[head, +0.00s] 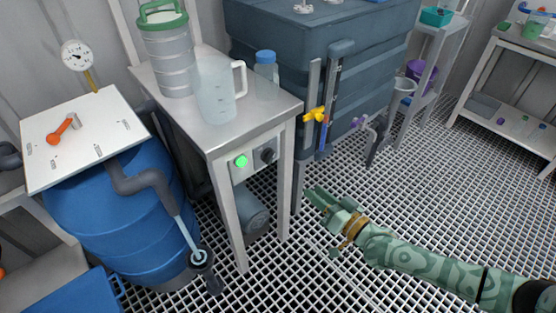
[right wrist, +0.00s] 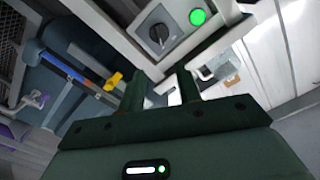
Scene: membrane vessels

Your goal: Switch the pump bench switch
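The pump bench (head: 258,110) is a small metal table with a switch panel on its front. The switch is a dark rotary knob (head: 267,154) beside a lit green lamp (head: 241,161). In the right wrist view the knob (right wrist: 158,34) sits on a light plate, its pointer tilted, with the green lamp (right wrist: 198,17) lit. My right gripper (head: 322,196) is to the right of and below the panel, apart from it. In the right wrist view its two fingers (right wrist: 160,84) stand apart with nothing between them. My left gripper does not show.
A clear jug (head: 219,90) and a green-handled canister (head: 168,58) stand on the bench. A blue barrel (head: 120,215) with a white lid is at left. A dark tank (head: 310,45) with yellow (head: 314,115) and purple valves stands behind. Grated floor at right is mostly free.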

